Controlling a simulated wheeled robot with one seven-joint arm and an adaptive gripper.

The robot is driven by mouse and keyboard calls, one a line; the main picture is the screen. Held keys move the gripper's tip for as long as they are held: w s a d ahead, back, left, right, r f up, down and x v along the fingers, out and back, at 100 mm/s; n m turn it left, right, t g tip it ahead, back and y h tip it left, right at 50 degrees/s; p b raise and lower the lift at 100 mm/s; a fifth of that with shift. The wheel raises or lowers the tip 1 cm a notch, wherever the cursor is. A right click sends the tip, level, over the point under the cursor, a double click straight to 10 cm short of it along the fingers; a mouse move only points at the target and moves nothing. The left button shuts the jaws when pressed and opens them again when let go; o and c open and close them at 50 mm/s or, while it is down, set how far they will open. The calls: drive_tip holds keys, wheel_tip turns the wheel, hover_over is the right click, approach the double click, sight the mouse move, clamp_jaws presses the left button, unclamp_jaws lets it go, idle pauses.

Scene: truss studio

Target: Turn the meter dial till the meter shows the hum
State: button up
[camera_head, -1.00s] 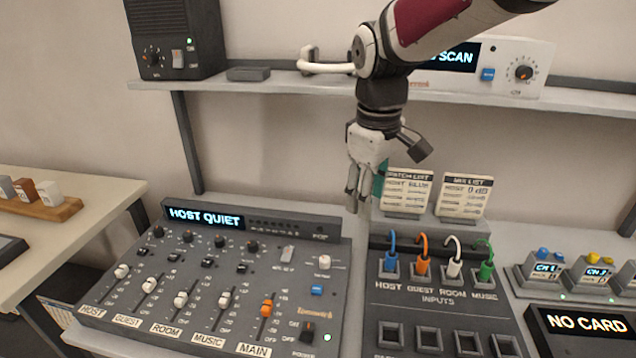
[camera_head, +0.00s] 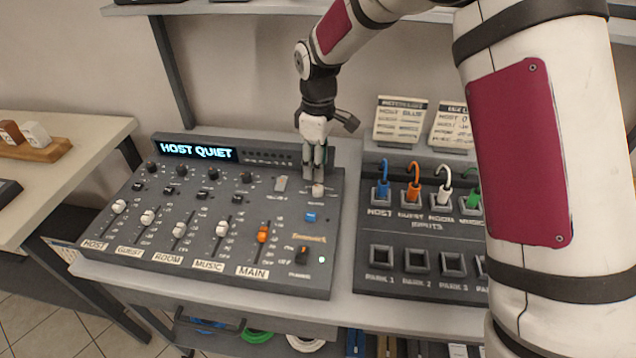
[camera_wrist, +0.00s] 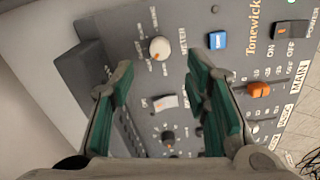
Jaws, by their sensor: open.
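The meter dial is a small white knob (camera_wrist: 160,48) on the dark mixer panel, labelled METER in the wrist view. In the head view the dial (camera_head: 318,190) sits near the panel's upper right, just below my fingertips. My gripper (camera_head: 314,172) points down over it. In the wrist view my gripper's two green-padded fingers (camera_wrist: 168,95) are open, with the dial ahead of the gap between them and nothing held. The mixer display (camera_head: 197,150) reads HOST QUIET.
A blue button (camera_wrist: 218,40) and a white switch (camera_wrist: 165,101) lie close to the dial. The power switch (camera_head: 302,254) is lower right. Several faders fill the panel's left. The inputs panel with plugged cables (camera_head: 413,190) stands to the right.

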sight(318, 187)
wheel_tip(318, 187, down, 7)
idle(0.3)
drive_tip(key=shift+c, duration=0.6)
clamp_jaws()
